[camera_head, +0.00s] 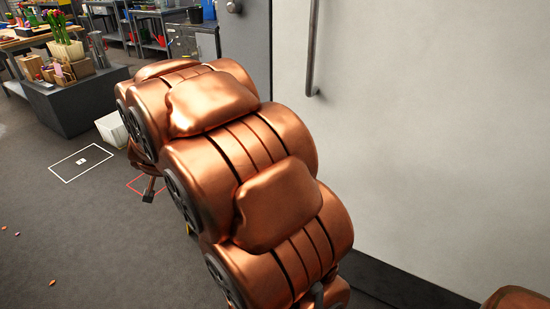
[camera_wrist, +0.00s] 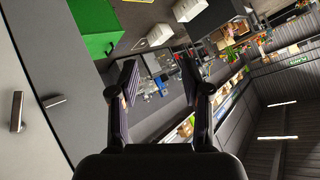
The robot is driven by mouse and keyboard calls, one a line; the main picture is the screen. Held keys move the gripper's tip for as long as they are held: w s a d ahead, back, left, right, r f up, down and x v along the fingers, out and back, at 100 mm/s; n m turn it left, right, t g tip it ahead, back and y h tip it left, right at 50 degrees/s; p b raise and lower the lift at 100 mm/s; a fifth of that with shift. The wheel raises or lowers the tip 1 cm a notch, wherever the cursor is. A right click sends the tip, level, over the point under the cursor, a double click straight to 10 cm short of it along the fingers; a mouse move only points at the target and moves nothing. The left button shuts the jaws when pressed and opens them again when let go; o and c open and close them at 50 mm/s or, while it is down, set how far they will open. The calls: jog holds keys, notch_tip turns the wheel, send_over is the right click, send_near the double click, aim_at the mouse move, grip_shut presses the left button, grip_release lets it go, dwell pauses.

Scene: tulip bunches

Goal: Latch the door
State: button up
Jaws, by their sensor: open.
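A large pale door (camera_head: 430,120) fills the right of the head view, with a dark vertical bar handle (camera_head: 313,50) near its left edge. To its left is a grey panel (camera_head: 257,50) with a small metal fitting (camera_head: 233,6) at the top edge, partly cut off. In the tilted wrist view, the pale door (camera_wrist: 15,60) is at the left with its handle (camera_wrist: 17,110); a short metal lever (camera_wrist: 55,100) sits on the grey panel beside it. My gripper (camera_wrist: 156,78) is open and empty, its fingers apart from both. I cannot tell whether the door is fully closed.
My copper arm hides much of the middle of the head view. A dark plinth (camera_head: 72,103) with potted tulips (camera_head: 62,38) stands at left, and a grey cabinet (camera_head: 194,42) stands behind. Open floor (camera_head: 70,220) lies at left. A green surface (camera_wrist: 95,30) shows in the wrist view.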

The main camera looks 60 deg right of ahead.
jog(key=s+d+f+m+g+h+b, duration=0.1)
jog(key=s+d+f+m+h+b, duration=0.2)
jog(key=d, duration=0.7)
jog(key=d+f+m+g+h+b, duration=0.1)
jog(key=d+f+m+h+b, duration=0.3)
jog(key=d, duration=0.5)
jog(key=s+d+f+m+g+h+b, duration=0.2)
jog(key=s+d, duration=0.3)
jog(key=d, duration=0.4)
jog(key=s+d+f+m+g+h+b, duration=0.1)
jog(key=s+d+g+h+b, duration=0.3)
jog(key=d, duration=0.5)
jog(key=shift+s+f+m+g, duration=0.35)
jog(key=shift+s+m+g, duration=0.2)
jog(key=shift+m+g, duration=0.05)
jog(key=shift+d, duration=0.1)
grip_shut()
